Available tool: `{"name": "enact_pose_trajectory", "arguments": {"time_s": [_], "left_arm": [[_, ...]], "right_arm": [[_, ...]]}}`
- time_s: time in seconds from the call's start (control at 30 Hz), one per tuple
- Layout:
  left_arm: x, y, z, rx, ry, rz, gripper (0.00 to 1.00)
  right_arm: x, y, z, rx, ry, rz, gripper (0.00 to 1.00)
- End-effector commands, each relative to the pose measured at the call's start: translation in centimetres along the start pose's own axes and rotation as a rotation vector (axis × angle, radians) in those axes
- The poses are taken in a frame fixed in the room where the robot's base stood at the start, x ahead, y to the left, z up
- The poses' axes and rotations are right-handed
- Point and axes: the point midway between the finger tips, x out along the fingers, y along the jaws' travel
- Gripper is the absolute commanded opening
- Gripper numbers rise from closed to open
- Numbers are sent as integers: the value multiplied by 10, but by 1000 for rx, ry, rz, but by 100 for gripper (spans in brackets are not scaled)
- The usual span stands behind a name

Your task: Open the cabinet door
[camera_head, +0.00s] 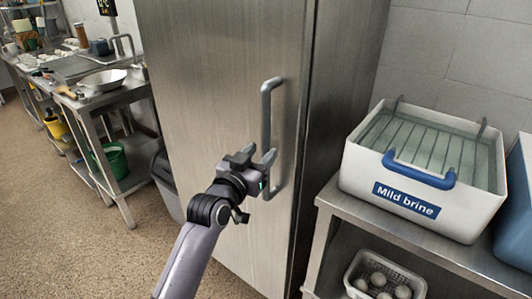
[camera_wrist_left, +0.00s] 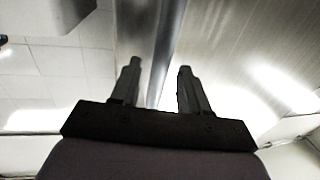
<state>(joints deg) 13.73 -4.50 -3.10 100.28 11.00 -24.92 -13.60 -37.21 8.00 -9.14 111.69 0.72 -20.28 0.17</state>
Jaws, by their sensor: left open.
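A tall brushed-steel cabinet door (camera_head: 215,100) fills the middle of the head view and looks shut. Its grey vertical bar handle (camera_head: 266,110) is near the door's right edge. My left gripper (camera_head: 257,157) is open at the lower half of the handle, with its fingertips pointing toward it. In the left wrist view, the handle (camera_wrist_left: 165,50) runs between the two open fingers of my left gripper (camera_wrist_left: 157,80). I cannot tell whether a finger touches the bar. My right gripper is not in view.
A white "Mild brine" basin (camera_head: 421,165) with a blue handle stands on a steel table (camera_head: 375,218) right of the cabinet. A basket of eggs (camera_head: 385,276) sits below it. A steel worktable (camera_head: 110,97) and green bucket (camera_head: 112,160) are at left. The floor (camera_head: 60,220) at left is open.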

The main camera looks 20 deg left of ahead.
Motion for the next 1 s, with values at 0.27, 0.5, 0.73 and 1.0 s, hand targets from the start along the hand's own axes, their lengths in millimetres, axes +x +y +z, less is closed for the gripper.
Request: {"name": "enact_pose_trajectory", "arguments": {"time_s": [0.27, 0.5, 0.73, 1.0], "left_arm": [[28, 0, 2, 0, 1, 0, 45], [35, 0, 1, 0, -2, 0, 45], [34, 0, 0, 0, -1, 0, 32], [34, 0, 0, 0, -1, 0, 0]], "right_arm": [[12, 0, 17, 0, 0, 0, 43], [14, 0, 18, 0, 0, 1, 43], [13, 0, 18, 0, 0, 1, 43], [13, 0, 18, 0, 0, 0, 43]]}}
